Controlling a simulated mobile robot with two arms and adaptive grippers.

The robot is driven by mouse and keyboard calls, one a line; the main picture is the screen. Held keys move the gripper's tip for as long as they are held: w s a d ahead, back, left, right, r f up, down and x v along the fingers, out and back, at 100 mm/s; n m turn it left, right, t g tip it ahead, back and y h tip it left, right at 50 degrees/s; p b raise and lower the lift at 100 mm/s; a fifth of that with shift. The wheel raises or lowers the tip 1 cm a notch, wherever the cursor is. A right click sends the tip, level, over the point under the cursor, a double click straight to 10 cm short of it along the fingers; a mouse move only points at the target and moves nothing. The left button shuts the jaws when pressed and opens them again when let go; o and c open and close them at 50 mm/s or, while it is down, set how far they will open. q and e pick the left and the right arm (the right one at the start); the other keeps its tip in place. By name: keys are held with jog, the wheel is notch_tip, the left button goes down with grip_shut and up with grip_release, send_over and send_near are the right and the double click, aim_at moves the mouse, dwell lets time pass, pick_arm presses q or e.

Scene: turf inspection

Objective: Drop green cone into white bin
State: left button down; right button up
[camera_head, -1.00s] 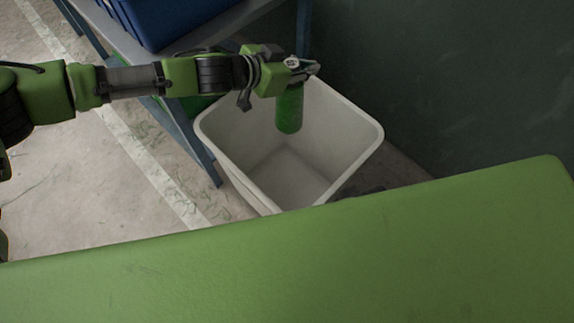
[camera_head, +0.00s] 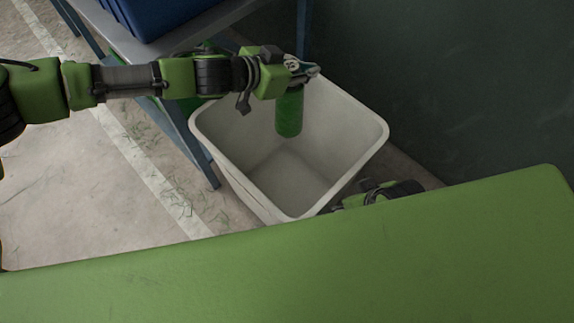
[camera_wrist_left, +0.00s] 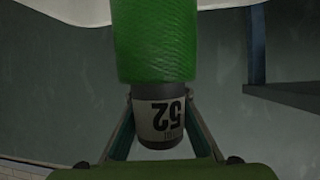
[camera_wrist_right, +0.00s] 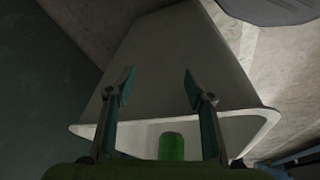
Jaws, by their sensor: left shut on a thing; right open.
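The green cone (camera_head: 289,113) looks like a green cylinder with a darker end marked "52" in the left wrist view (camera_wrist_left: 158,45). My left gripper (camera_head: 301,70) is shut on that marked end, and the green part hangs down over the opening of the white bin (camera_head: 228,166). The bin stands upright on the floor and its visible inside is empty. The right wrist view shows my right gripper (camera_wrist_right: 158,90) open and empty, beside the outer wall of the bin (camera_wrist_right: 178,50). The green cone (camera_wrist_right: 171,146) also shows there beyond the rim.
A blue-legged table (camera_head: 205,30) with a blue crate (camera_head: 165,12) stands behind and left of the bin. A dark wall (camera_head: 440,80) rises to the right. Concrete floor with a white line (camera_head: 150,172) lies open at left.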

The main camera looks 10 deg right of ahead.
pick_arm(q)
jog(key=c, duration=1.9)
grip_release()
jog(key=shift+a, duration=0.1)
jog(key=v, duration=1.2)
